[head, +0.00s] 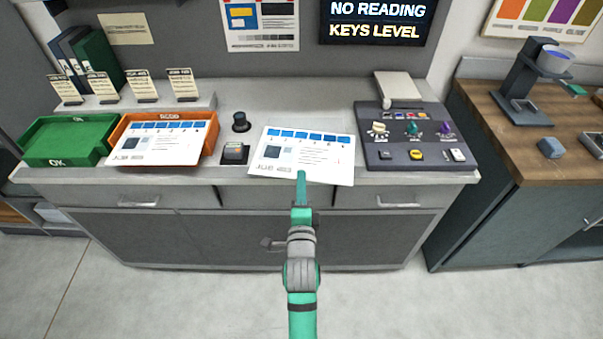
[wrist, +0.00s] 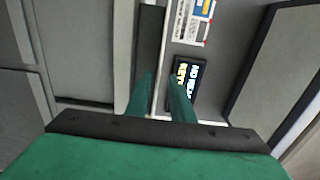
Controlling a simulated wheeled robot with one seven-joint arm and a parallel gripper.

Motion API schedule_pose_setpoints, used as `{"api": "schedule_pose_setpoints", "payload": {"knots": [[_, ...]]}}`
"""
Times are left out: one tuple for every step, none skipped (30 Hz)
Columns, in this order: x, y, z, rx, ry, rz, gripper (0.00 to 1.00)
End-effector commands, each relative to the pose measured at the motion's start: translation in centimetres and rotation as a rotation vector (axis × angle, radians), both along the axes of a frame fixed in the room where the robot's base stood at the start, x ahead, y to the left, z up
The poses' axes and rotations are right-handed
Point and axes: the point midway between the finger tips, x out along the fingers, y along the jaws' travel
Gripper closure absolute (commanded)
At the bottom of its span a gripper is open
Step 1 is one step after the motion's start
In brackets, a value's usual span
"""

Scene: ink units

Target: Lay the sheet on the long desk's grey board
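A white printed sheet (head: 325,155) with a row of blue blocks is level over the middle of the long desk (head: 340,95), at its front edge. My gripper (head: 301,178) reaches in from the front and meets the sheet's near edge. In the wrist view the two green fingers (wrist: 163,98) stand close together with a thin pale line between them, seemingly the sheet edge-on. I cannot tell any gap between sheet and desk. No plain grey board shows clearly; the sheet could hide one. A dark grey console (head: 415,135) with knobs and buttons is right of the sheet.
A similar sheet (head: 165,140) lies on the orange tray (head: 212,148), beside a green tray (head: 60,162). A small device (head: 235,153) and a black knob-like piece (head: 240,121) stand left of the held sheet. A wooden-topped counter (head: 500,115) is at right.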

Motion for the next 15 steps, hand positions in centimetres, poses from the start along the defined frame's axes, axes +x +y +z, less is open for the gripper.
{"api": "schedule_pose_setpoints", "payload": {"knots": [[-1.0,-0.1,-0.1,-0.001,0.002,-0.001,0.79],[-1.6,-0.1,-0.1,0.0,0.002,-0.001,0.79],[-2.2,-0.1,-0.1,0.001,0.002,-0.002,0.79],[-2.7,-0.2,-0.1,0.001,0.001,-0.002,0.79],[-3.2,-0.2,-0.1,0.001,0.001,-0.002,0.79],[-3.8,-0.1,-0.1,0.001,0.001,-0.002,0.79],[-4.1,-0.1,0.0,0.001,0.0,-0.002,0.79],[-4.5,-0.2,0.0,0.001,0.001,-0.003,0.79],[-4.9,-0.2,-0.1,0.0,0.001,-0.003,0.79],[-5.2,-0.2,0.0,0.0,0.0,-0.003,0.79],[-5.4,-0.2,0.0,0.0,0.0,-0.003,0.79],[-5.7,-0.2,0.0,0.0,0.0,-0.003,0.79],[-5.9,-0.2,0.0,0.0,0.0,-0.003,0.79],[-6.0,-0.2,0.0,0.0,0.0,-0.003,0.79],[-6.2,-0.2,-0.1,-0.003,0.001,-0.003,0.79]]}}
